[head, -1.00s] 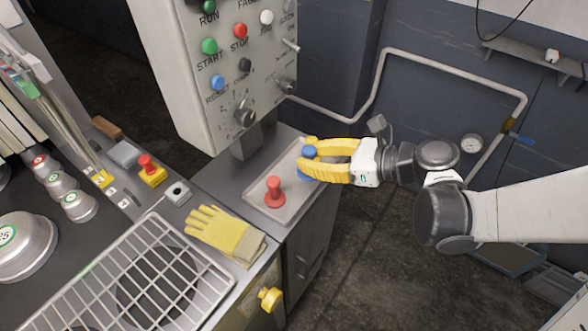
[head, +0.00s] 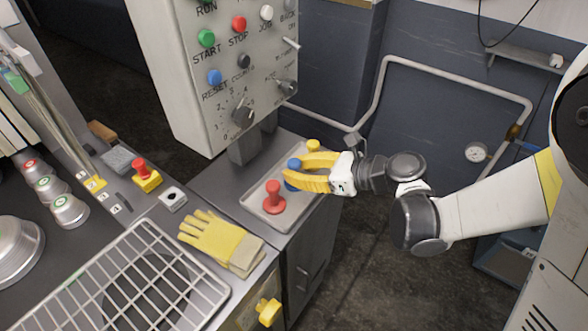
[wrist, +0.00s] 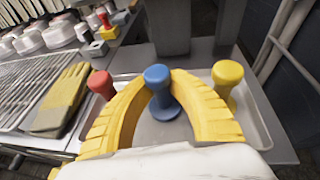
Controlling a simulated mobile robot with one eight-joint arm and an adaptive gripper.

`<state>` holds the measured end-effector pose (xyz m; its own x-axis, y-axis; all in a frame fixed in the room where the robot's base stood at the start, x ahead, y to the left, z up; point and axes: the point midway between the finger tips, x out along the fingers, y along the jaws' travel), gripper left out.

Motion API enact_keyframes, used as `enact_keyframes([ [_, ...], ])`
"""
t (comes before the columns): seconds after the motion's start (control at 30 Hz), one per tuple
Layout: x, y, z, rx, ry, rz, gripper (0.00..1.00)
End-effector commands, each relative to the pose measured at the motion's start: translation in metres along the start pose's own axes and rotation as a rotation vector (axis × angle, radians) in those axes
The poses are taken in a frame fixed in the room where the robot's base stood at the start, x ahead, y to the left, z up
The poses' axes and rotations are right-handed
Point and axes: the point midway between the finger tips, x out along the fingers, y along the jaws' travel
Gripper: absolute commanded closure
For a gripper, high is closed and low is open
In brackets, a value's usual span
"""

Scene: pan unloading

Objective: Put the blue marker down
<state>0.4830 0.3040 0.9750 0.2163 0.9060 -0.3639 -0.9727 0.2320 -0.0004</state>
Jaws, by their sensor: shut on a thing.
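The blue marker (head: 292,165) is a peg with a round knob and a wide foot. My gripper (head: 298,176) has its yellow fingers closed around it, over the metal tray (head: 253,208). In the wrist view the blue marker (wrist: 157,78) stands upright between the fingertips (wrist: 159,88), its foot low over the tray floor (wrist: 150,132). I cannot tell whether the foot touches the tray. A red marker (head: 273,197) stands at the near left in the tray. A yellow marker (wrist: 228,82) stands to the right in the wrist view, partly behind a finger.
The control panel (head: 225,75) rises behind the tray. Yellow gloves (head: 215,238) lie on the bench to its left, near a wire rack (head: 130,275). A yellow knob (head: 269,312) sticks out from the bench front. Bare tray floor shows around the blue marker.

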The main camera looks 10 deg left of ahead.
Motion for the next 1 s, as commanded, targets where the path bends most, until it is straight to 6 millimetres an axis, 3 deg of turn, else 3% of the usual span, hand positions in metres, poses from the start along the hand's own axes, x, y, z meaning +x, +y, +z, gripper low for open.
enact_keyframes([
  [0.03,0.001,0.0,-0.003,0.0,-0.001,0.0,1.0],
  [0.07,0.001,0.0,-0.002,0.0,0.0,0.0,0.76],
  [0.1,0.001,0.0,-0.002,0.0,0.0,0.0,0.64],
  [0.13,0.001,0.0,-0.002,0.0,0.0,0.0,0.6],
  [0.5,-0.001,0.0,0.004,0.0,0.0,0.0,0.6],
  [1.0,-0.102,-0.001,0.003,0.002,0.0,-0.004,0.6],
])
